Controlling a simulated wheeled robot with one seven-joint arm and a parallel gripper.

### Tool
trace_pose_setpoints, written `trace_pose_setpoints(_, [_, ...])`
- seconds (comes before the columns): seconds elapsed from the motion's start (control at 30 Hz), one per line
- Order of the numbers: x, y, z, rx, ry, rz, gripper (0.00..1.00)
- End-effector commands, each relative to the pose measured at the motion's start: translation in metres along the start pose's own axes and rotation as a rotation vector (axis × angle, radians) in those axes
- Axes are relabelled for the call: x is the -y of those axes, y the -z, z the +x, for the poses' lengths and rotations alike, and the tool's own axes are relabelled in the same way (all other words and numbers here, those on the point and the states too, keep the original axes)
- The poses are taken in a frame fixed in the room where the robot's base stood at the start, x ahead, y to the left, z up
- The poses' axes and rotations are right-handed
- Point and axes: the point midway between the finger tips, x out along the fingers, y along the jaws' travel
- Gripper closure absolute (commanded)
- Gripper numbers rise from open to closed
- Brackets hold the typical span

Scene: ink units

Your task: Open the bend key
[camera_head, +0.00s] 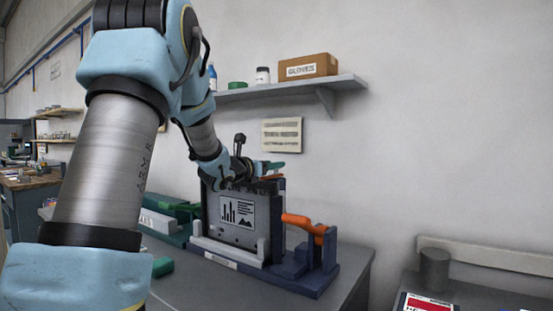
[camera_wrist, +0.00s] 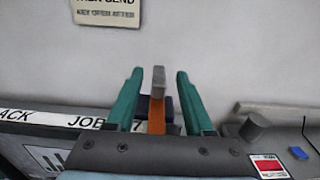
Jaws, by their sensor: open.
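The bend key appears to be the orange lever (camera_head: 305,224) on the right of the blue fixture (camera_head: 308,266) in the head view. In the wrist view an orange bar (camera_wrist: 157,116) shows between my fingers, below a grey block (camera_wrist: 158,77). My gripper (camera_wrist: 159,72) is open, with one teal finger on each side of them. No contact is visible. In the head view my gripper (camera_head: 271,168) is above the fixture, over the top of the dark panel (camera_head: 238,217), higher than the lever and left of it. The fingertips are small there.
A green unit (camera_head: 166,226) stands left of the fixture on the grey bench. A shelf (camera_head: 290,88) with a gloves box (camera_head: 308,66) is on the wall above. A second bench with a grey cylinder (camera_head: 434,268) stands right, beyond a gap.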

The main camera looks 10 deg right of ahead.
Motion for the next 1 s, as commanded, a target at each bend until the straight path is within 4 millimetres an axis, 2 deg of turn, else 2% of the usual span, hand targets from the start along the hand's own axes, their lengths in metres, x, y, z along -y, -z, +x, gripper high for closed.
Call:
trace_pose_setpoints(0.2, [-0.001, -0.001, 0.024, -0.001, -0.001, -0.001, 0.47])
trace_pose_setpoints(0.57, [0.0, 0.001, 0.028, -0.001, -0.001, -0.002, 0.47])
trace_pose_setpoints(1.0, [-0.001, 0.001, 0.028, -0.001, -0.002, -0.002, 0.97])
